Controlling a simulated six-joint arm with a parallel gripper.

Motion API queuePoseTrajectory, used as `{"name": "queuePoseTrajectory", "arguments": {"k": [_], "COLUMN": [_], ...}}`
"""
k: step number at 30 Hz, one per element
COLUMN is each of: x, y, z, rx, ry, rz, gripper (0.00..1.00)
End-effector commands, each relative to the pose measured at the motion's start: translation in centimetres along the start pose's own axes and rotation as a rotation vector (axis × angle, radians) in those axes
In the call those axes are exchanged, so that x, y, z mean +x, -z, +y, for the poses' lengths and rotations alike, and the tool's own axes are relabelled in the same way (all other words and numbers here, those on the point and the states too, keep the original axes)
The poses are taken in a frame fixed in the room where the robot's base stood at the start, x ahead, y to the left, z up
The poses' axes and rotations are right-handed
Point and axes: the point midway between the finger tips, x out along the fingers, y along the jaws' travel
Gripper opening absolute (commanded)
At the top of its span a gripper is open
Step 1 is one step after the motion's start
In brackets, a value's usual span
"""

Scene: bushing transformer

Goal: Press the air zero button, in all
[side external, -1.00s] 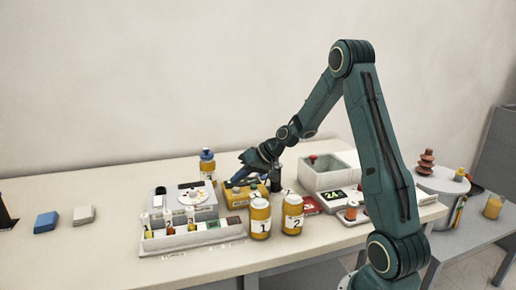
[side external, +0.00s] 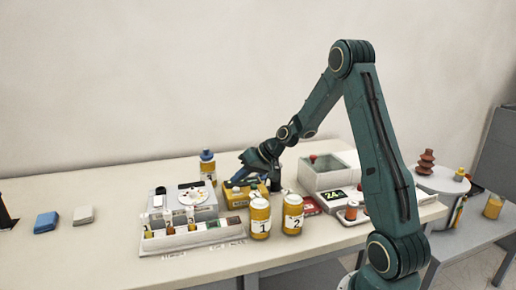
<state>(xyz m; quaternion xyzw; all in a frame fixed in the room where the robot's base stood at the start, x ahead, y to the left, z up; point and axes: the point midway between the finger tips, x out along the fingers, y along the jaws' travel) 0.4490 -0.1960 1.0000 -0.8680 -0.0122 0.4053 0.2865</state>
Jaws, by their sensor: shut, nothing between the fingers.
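My gripper (side external: 238,182) is shut and empty. It points down and to the left, over the yellow instrument box (side external: 236,201) in the middle of the bench. Its fingertips are at or just above the top of this box; I cannot tell whether they touch it. The air zero button cannot be made out at this size, and the gripper and wrist cover part of the box's top.
Jars 1 (side external: 260,222) and 2 (side external: 293,216) stand in front of the box. A vial rack (side external: 195,238) and a grey device with a white disc (side external: 190,197) are left. A grey bin (side external: 322,181) and a display unit (side external: 334,195) are right.

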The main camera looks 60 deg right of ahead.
Motion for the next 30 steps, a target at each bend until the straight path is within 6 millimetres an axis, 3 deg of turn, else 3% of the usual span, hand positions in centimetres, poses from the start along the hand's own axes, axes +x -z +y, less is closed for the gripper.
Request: {"name": "queuePoseTrajectory", "arguments": {"k": [30], "x": [0.60], "y": [-0.44], "z": [0.44], "rx": [0.000], "ry": [0.000], "rz": [0.000], "gripper": [0.00]}}
